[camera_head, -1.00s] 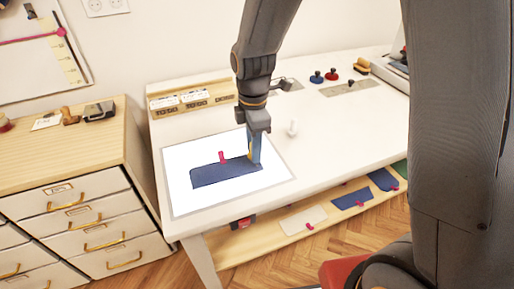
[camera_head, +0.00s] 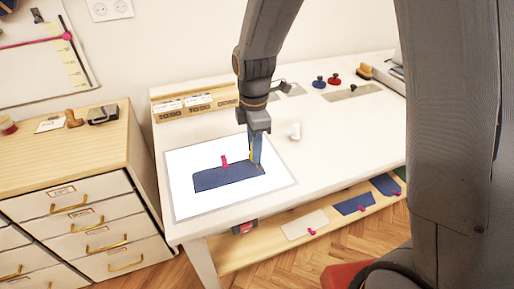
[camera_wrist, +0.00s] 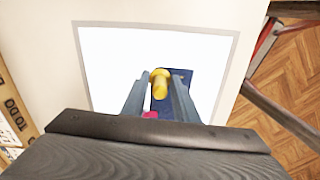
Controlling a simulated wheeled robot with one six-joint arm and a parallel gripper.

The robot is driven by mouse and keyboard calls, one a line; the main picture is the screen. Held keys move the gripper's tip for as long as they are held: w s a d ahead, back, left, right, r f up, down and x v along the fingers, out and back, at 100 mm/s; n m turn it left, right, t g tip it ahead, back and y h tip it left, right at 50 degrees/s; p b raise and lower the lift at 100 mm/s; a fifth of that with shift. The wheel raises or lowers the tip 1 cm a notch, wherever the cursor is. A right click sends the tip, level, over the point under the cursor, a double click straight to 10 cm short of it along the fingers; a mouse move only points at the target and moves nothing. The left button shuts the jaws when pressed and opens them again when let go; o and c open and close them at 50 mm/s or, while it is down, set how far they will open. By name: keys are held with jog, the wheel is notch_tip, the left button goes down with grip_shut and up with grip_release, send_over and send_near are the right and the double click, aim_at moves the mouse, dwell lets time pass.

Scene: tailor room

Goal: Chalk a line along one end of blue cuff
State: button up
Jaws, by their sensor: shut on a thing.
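The blue cuff (camera_head: 225,178) lies flat on a white mat with a grey border (camera_head: 200,208), with a pink tab (camera_head: 224,161) at its upper edge. My gripper (camera_head: 255,162) points down over the cuff's right end and hides part of it. In the wrist view my gripper (camera_wrist: 160,95) is shut on a yellow, round-headed piece (camera_wrist: 160,84), seemingly the chalk. Part of the cuff (camera_wrist: 183,78) shows there beyond the fingers. Whether the yellow piece's tip touches the cloth cannot be told.
A small white piece (camera_head: 295,131) stands on the white table (camera_head: 330,140) right of the mat. A wooden card rack (camera_head: 195,103) is at the back left. Blue and red knobs (camera_head: 326,81) stand farther back. A lower shelf (camera_head: 270,246) holds cloth pieces. Drawers (camera_head: 85,215) stand left.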

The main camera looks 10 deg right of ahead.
jog(key=shift+r+p, duration=2.75)
jog(key=shift+r, duration=0.75)
